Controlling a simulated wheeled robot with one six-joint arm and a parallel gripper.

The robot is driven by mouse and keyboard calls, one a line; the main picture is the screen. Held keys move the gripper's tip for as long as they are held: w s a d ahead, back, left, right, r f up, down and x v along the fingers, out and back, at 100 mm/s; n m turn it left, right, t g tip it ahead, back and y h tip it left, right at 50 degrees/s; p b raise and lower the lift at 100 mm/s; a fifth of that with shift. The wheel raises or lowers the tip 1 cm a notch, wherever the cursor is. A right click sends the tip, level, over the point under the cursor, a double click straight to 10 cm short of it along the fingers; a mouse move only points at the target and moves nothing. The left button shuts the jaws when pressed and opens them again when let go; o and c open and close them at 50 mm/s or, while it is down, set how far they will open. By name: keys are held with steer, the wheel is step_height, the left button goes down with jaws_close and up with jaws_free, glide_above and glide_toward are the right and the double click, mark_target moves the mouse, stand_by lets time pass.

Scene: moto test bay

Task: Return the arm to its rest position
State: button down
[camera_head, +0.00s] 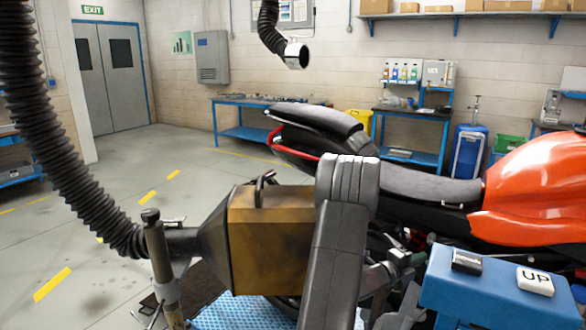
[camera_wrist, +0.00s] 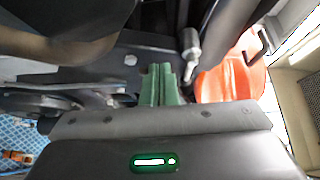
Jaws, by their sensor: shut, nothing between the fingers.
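My gripper's green fingers (camera_wrist: 160,84) are together and empty in the middle of the wrist view. In the head view my grey arm stands in the foreground, and the gripper (camera_head: 416,258) shows low beside it, close to the motorcycle's side. The motorcycle has an orange tank (camera_head: 530,190) and a dark seat (camera_head: 415,185). In the wrist view the orange bodywork (camera_wrist: 236,76) lies to the right of the fingers, and a metal cylinder (camera_wrist: 190,45) shows just beyond them. I cannot tell the exact gap between fingers and motorcycle.
A brown hood (camera_head: 268,240) on a black ribbed hose (camera_head: 75,170) stands left of my arm. Open floor (camera_head: 130,210) lies at the left.

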steer(key=shift+s+a+m, duration=0.15)
steer(key=shift+s+a, duration=0.1)
steer(key=shift+a, duration=0.4)
steer(key=shift+s+a+m, duration=0.15)
steer(key=shift+s+a, duration=0.05)
steer(key=shift+a, duration=0.4)
